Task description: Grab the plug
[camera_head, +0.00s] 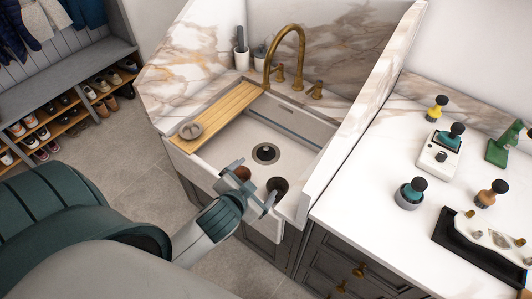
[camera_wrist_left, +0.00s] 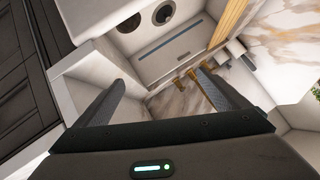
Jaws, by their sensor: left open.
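A dark round piece, which looks like the plug (camera_head: 278,185), lies in the white sink (camera_head: 303,165) near its front. A dark round shape, likely the same plug (camera_wrist_left: 128,22), shows at the top of the left wrist view. The drain (camera_head: 265,153) is a dark circle in a grey ring behind it. My left gripper (camera_head: 251,184) is above the front of the sink, its open fingers apart and empty, just left of the plug in the head view. My right gripper is out of view.
A wooden board (camera_head: 222,112) with a small grey bowl (camera_head: 190,130) spans the sink's left side. A brass tap (camera_head: 287,55) stands behind. The right counter (camera_head: 375,165) holds several knobbed tools and a black tray (camera_head: 475,252). A raised side wall separates sink and counter.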

